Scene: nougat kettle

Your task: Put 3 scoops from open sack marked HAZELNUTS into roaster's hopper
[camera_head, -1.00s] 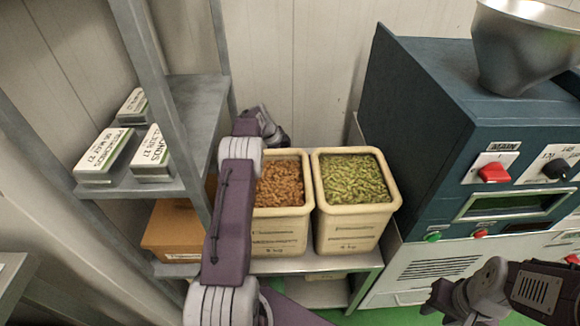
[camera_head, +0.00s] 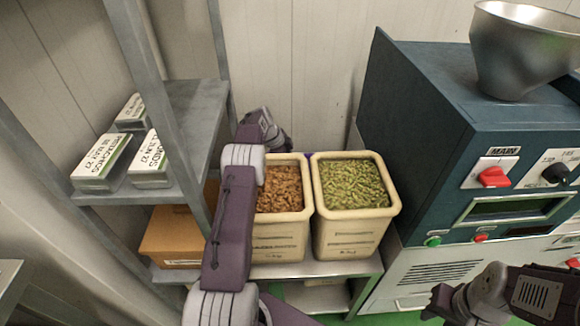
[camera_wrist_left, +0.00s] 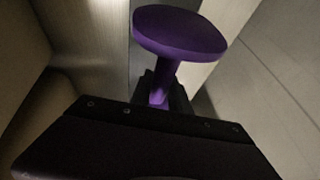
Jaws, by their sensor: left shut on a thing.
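The left open sack (camera_head: 278,240) holds brown nuts, and its printed name is too small to read surely. The right sack (camera_head: 345,243) holds green nuts. The roaster (camera_head: 420,110) stands at the right, with a silver funnel-shaped hopper (camera_head: 522,50) on top. In the left wrist view my left gripper (camera_wrist_left: 163,95) is shut on the handle of a purple scoop (camera_wrist_left: 180,32). In the head view that arm reaches behind the brown-nut sack and partly covers it; its fingertips are hidden. My right gripper (camera_head: 437,302) is low at the right, its jaws unclear.
A grey shelf rack (camera_head: 185,110) at the left carries several labelled white boxes (camera_head: 150,163). An orange-brown box (camera_head: 172,235) stands on the lower shelf. The roaster's front has a red main switch (camera_head: 493,177), a dark knob and a display. Pale wall stands behind the sacks.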

